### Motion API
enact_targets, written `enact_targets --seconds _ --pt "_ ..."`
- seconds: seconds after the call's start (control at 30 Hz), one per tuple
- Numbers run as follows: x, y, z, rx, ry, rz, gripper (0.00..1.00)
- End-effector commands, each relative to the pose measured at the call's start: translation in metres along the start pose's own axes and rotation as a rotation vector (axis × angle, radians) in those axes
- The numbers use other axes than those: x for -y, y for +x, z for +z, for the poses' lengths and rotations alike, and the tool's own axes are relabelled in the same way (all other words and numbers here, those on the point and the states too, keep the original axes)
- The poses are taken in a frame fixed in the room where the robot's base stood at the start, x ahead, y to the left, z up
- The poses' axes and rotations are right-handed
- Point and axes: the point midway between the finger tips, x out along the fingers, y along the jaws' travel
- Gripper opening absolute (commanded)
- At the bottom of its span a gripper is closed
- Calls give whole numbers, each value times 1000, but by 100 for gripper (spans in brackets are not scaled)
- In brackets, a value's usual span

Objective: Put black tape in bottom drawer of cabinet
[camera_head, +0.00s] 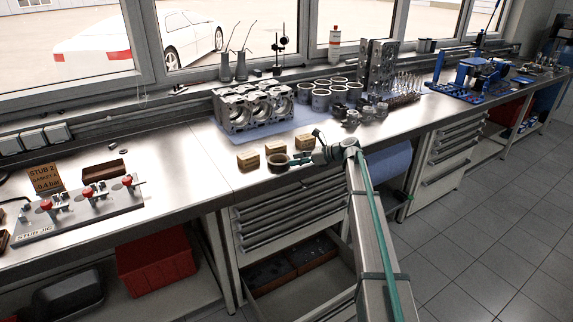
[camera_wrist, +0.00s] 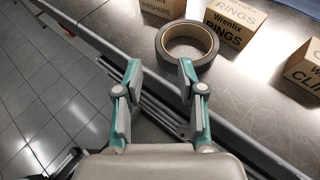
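The black tape (camera_head: 278,169) is a dark ring lying flat near the front edge of the workbench, in front of small cardboard boxes. In the wrist view the tape (camera_wrist: 203,63) lies just beyond my fingertips, with its open centre showing the bench top. My gripper (camera_wrist: 160,68) is open and empty, with its fingers apart at the bench edge. It also shows in the head view (camera_head: 301,160), just right of the tape. The cabinet's bottom drawer (camera_head: 312,291) is pulled open below the bench, with dark items inside; my arm hides its right part.
Boxes labelled washers (camera_wrist: 163,8), rings (camera_wrist: 235,25) and clips (camera_wrist: 304,68) stand close behind and beside the tape. An engine block (camera_head: 252,108) stands behind on a blue mat. Closed drawers (camera_head: 285,213) sit above the open one. A red bin (camera_head: 155,264) is on the lower left shelf.

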Motion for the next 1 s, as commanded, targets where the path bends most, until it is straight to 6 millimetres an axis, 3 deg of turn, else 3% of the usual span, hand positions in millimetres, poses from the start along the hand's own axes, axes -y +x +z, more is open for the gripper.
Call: enact_targets --seconds 0.13,0.3,0.37,0.47,0.57,0.67,0.8,1.0 --pt "0 -16 0 0 0 0 39" --pt "-2 -20 -3 -4 -3 1 39" --pt "-7 -17 -13 -16 -12 4 39" --pt "-24 -7 -48 -59 -46 15 39" --pt "-56 8 -106 -134 -111 41 39" --pt "-102 23 -180 -231 -205 91 39" --pt "-178 33 -283 -367 -355 203 39" --pt "-297 25 -405 -515 -579 430 39"
